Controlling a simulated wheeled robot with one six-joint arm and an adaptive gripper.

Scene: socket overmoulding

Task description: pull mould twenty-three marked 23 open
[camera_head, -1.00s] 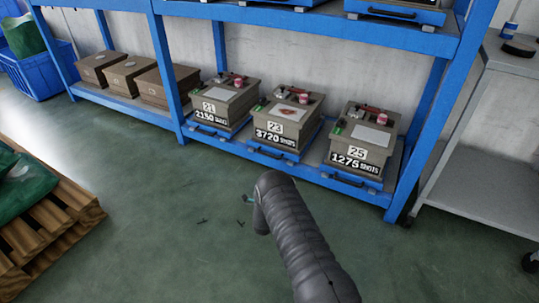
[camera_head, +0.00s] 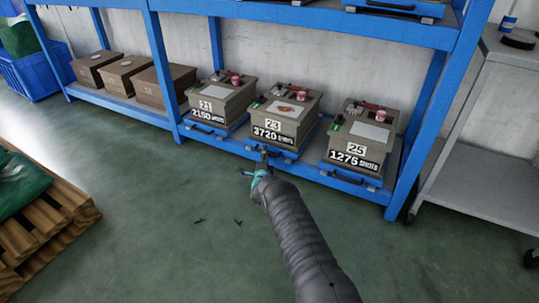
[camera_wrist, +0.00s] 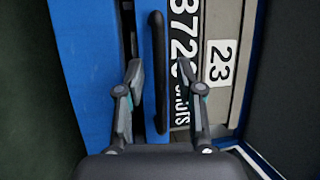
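Mould twenty-three (camera_head: 262,128) is a grey-brown box marked "23" and "3720 SHOTS". It sits on a blue tray on the lower shelf, between moulds 21 and 25. In the wrist view, its 23 label (camera_wrist: 220,64) is turned sideways. A black bar handle (camera_wrist: 157,60) is on the front of the blue tray. My gripper (camera_head: 256,165) is in front of this tray. In the wrist view, my gripper (camera_wrist: 160,72) is open, with one finger on each side of the handle. I see no contact between the fingers and the handle.
Mould 21 (camera_head: 216,98) stands left and mould 25 (camera_head: 358,143) right on similar trays. A blue rack post (camera_head: 413,150) is right of mould 25. A grey cart (camera_head: 485,180) is at far right, a wooden pallet (camera_head: 40,225) at left.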

